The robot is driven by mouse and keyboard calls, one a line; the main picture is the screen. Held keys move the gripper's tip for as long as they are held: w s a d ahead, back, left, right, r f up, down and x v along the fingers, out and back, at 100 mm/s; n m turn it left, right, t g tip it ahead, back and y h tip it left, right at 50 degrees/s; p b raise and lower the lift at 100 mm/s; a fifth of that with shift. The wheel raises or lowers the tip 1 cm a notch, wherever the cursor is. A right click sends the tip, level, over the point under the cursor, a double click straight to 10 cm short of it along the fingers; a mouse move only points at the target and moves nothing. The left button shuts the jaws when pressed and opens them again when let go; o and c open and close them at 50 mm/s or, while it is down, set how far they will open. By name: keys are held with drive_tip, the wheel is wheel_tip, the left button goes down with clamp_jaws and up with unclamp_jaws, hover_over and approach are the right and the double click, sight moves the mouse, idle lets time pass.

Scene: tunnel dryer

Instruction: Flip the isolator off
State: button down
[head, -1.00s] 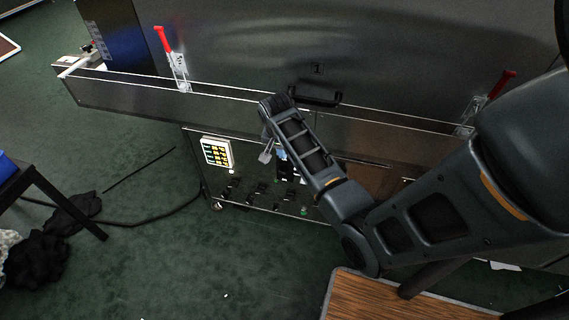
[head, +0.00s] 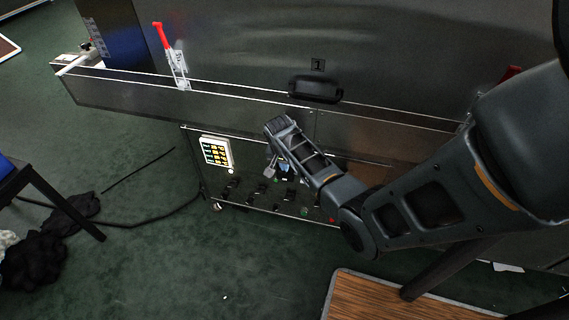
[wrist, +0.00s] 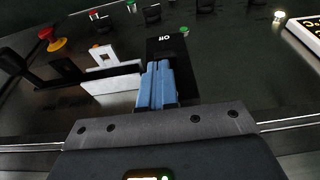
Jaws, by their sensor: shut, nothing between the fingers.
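The isolator appears to be the black plate (wrist: 167,43) with a white label, seen upside down and probably reading OFF, in the wrist view. My gripper (wrist: 157,72) has its blue fingers shut together, with nothing between them. The fingertips overlap the lower part of the plate and hide what lies behind them, so I cannot tell the lever's position or whether they touch it. In the head view my gripper (head: 285,168) is small and partly hidden by my arm, in front of the dark control panel (head: 250,205) under the machine's ledge.
A white bracket-like piece (wrist: 112,72) is just left of the fingers. A red mushroom button (wrist: 54,40) on yellow is farther left. Green button (wrist: 151,12) and black knobs line the panel. A wooden-topped table (head: 390,300) stands in front.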

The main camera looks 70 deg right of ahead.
sight(284, 173)
drive_tip(key=shift+a+f+h, duration=0.2)
drive_tip(key=shift+a+h, duration=0.15)
drive_tip(key=shift+h, duration=0.25)
drive_tip(key=f+h+b, duration=0.1)
drive_tip(key=h+b, duration=0.1)
drive_tip(key=b, duration=0.1)
drive_tip(key=a+f+h+b, duration=0.1)
drive_tip(key=h+b, duration=0.1)
drive_tip(key=b, duration=0.1)
drive_tip(key=a+h+b, duration=0.1)
drive_tip(key=h+b, duration=0.1)
drive_tip(key=b, duration=0.1)
drive_tip(key=shift+s+a+f+t+b, duration=0.1)
drive_tip(key=shift+s+f+t+b, duration=0.05)
drive_tip(key=shift+f+t+b, duration=0.2)
drive_tip(key=shift+r+p, duration=0.55)
drive_tip(key=shift+r, duration=0.2)
drive_tip(key=shift+a, duration=0.15)
